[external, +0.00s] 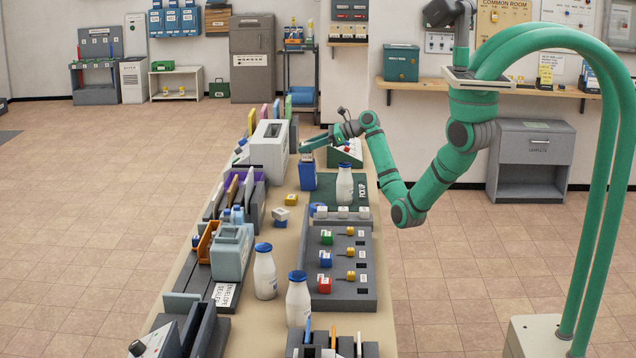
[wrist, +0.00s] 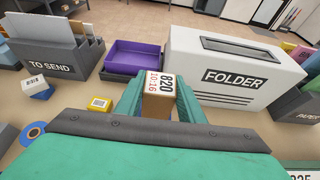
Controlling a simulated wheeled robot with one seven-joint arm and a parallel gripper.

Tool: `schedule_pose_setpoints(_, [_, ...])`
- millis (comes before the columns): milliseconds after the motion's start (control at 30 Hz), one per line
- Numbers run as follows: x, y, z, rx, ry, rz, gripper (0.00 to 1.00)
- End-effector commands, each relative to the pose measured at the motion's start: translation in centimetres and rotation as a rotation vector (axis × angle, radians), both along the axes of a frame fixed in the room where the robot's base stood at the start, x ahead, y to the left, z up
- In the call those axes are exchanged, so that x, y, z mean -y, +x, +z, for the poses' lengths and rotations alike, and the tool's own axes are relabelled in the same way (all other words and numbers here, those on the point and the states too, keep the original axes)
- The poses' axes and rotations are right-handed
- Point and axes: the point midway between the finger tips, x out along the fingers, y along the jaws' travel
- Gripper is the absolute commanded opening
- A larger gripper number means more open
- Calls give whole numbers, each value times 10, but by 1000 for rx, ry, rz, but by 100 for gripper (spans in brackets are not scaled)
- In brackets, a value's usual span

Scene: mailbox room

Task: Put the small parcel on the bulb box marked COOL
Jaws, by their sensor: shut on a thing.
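My gripper (wrist: 160,100) is shut on a small brown box-like piece (wrist: 157,108) with a white label reading 820 10:16. In the external view my gripper (external: 307,150) is directly above a blue bin (external: 308,180); I cannot tell whether the held piece is clear of it. A small white box with a barcode (wrist: 33,83) rests on a blue box (wrist: 43,94), left of my gripper; the pair also shows in the external view. A small yellow box (wrist: 99,104) lies nearer my gripper. No COOL marking is readable, and I cannot tell which is the small parcel.
The white FOLDER machine (wrist: 235,72) stands close beyond my gripper, with a purple tray (wrist: 135,58) left of it. A TO SEND rack (wrist: 60,62) is further left. White bottles with blue caps (external: 265,275) and a grey sorter (external: 342,245) occupy the table's near part.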

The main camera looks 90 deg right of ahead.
Motion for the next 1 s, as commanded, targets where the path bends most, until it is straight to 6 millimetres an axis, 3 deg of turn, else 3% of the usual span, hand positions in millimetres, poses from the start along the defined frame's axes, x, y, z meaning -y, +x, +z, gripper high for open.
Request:
schedule_pose_setpoints(133, [0, 0, -4, 0, 1, 0, 10])
schedule_pose_setpoints(167, [0, 0, -4, 0, 1, 0, 37])
schedule_pose_setpoints(233, [0, 0, -4, 0, 1, 0, 54])
schedule_pose_setpoints(533, [0, 0, -3, 0, 1, -1, 54])
schedule_pose_setpoints(700, [1, -2, 8, 0, 0, -3, 54])
schedule_pose_setpoints(1000, [1, -57, 30, 2, -1, -3, 54])
